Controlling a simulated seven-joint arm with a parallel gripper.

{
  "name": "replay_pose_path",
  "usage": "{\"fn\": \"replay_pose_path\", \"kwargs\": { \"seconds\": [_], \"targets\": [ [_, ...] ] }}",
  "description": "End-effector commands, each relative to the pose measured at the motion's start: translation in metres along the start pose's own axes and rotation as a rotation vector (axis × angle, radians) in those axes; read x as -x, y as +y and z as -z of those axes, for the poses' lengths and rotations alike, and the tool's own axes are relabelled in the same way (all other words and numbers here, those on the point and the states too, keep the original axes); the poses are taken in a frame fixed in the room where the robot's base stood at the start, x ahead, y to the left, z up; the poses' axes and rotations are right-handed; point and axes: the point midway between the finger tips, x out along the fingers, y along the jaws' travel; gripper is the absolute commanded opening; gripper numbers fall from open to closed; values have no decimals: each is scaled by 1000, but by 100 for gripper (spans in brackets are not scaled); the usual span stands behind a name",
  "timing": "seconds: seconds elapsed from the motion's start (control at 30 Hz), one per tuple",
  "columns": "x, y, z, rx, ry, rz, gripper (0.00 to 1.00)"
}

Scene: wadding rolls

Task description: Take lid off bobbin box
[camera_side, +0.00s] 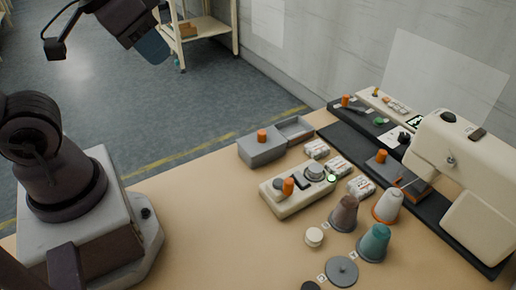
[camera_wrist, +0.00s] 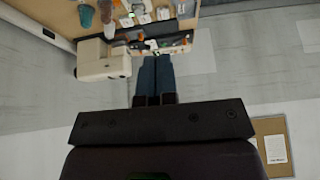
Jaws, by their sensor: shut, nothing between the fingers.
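The grey box (camera_side: 262,152) stands at the back edge of the table in the side view. Its lid, with an orange knob (camera_side: 262,135), is on top, so its inside is hidden. An open grey tray (camera_side: 295,128) sits right beside it. I take this box to be the bobbin box; no label is readable. My gripper (camera_side: 153,48) is high above the floor at the upper left, far from the box and touching nothing. In the wrist view its blue fingers (camera_wrist: 154,75) are together and empty.
A cream sewing machine (camera_side: 468,160) stands at the right. A cream control box (camera_side: 296,192) with an orange knob, a brown cone (camera_side: 344,212), a teal cone (camera_side: 374,242) and white packs (camera_side: 338,166) fill the middle. The table's left part is clear.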

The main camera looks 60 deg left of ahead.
Motion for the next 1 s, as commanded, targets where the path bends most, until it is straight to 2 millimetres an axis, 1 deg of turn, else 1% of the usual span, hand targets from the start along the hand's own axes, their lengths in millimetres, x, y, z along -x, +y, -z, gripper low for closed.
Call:
{"fn": "replay_pose_path", "kwargs": {
  "seconds": [0.43, 0.47, 0.5, 0.57, 0.6, 0.67, 0.7, 0.93, 1.0],
  "targets": [
    [0, 0, 0, 0, 0, 0, 0],
    [0, 0, 0, 0, 0, 0, 7],
    [0, 0, 0, 0, 0, 0, 16],
    [0, 0, 0, 0, 0, 0, 30],
    [0, 0, 0, 0, 0, 0, 39],
    [0, 0, 0, 0, 0, 0, 53],
    [0, 0, 0, 0, 0, 0, 55],
    [0, 0, 0, 1, -2, 0, 55],
    [-5, 0, -1, 2, -23, 1, 55]
  ]
}}
